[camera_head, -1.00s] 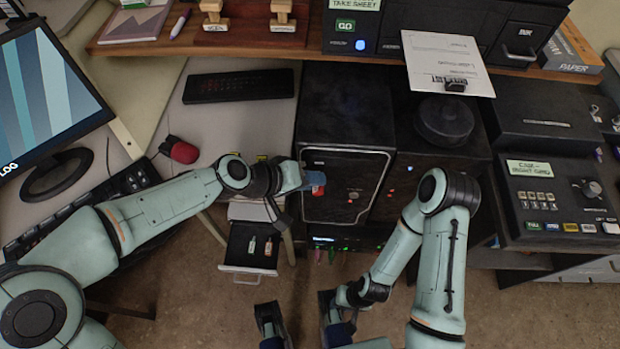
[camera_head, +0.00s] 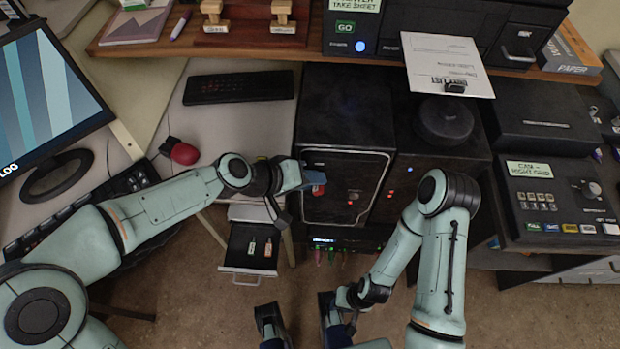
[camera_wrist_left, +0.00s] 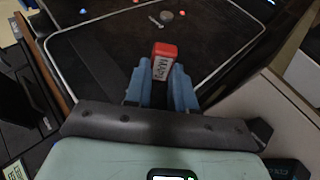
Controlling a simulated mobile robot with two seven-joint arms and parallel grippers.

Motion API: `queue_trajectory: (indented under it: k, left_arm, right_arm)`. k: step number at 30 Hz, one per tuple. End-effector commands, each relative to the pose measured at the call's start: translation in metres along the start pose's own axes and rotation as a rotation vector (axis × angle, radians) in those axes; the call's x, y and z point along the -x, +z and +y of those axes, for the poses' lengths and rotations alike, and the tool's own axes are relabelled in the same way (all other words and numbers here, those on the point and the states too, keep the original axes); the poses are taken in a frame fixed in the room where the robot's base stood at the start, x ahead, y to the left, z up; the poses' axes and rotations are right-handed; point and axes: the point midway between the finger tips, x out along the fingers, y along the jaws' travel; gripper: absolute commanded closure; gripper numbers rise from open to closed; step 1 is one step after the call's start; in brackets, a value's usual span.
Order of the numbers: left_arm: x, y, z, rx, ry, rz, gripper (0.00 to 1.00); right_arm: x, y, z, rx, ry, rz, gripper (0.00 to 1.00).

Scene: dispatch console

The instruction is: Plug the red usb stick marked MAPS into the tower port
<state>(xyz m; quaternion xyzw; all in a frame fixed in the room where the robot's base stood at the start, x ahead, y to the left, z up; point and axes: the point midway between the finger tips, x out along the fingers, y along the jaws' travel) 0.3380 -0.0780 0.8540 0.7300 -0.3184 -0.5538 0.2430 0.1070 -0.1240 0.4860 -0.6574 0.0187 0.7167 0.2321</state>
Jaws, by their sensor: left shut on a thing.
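My left gripper (camera_head: 308,181) is shut on the red usb stick (camera_head: 318,190) in front of the black tower (camera_head: 345,110), near the left side of its silver-edged front panel. In the left wrist view the blue fingers (camera_wrist_left: 163,88) grip the red stick (camera_wrist_left: 164,50), and its white label reads MAPS. The tower's front panel (camera_wrist_left: 120,55) lies beyond it, with small lights and a small silver fitting. I see no clear contact between stick and panel; the stick's far end is hidden. My right gripper (camera_head: 303,325) is open and empty, low in the head view.
A second dark cabinet (camera_head: 430,160) stands right of the tower.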

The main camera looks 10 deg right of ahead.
Motion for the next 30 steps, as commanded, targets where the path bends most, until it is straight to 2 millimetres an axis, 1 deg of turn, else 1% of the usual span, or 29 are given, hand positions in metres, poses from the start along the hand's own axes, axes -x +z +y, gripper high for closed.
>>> queue_trajectory:
  k: [7,8,9,10,19,22,26,30]
  left_arm:
    - [0.0,-0.003,0.0,0.0,0.001,0.008,1.0]
    - [0.0,-0.003,0.0,0.0,0.001,0.009,0.69]
    - [0.0,-0.003,0.0,0.0,0.001,0.009,0.56]
    - [0.0,-0.003,0.0,0.0,0.001,0.009,0.47]
    - [0.0,-0.002,0.0,0.0,0.0,0.005,0.46]
    - [0.006,-0.002,0.0,0.0,-0.001,0.006,0.46]
    - [0.027,-0.003,-0.001,0.0,-0.003,0.01,0.46]
    - [0.059,-0.003,0.0,0.001,-0.004,0.013,0.46]
  right_arm:
    - [0.0,0.0,0.0,0.0,0.0,0.0,0.66]
    - [0.0,0.0,0.0,0.0,0.0,0.0,0.66]
    - [0.0,0.0,0.0,0.0,0.0,0.0,0.66]
    - [0.0,0.0,0.0,0.0,0.0,0.0,0.66]
    - [0.0,0.0,0.0,0.0,0.0,-0.001,0.66]
    - [0.0,0.001,0.0,0.0,0.001,-0.003,0.66]
    - [0.001,0.001,0.0,-0.001,0.001,-0.004,0.66]
    - [0.003,0.002,0.0,-0.001,0.001,-0.007,0.66]
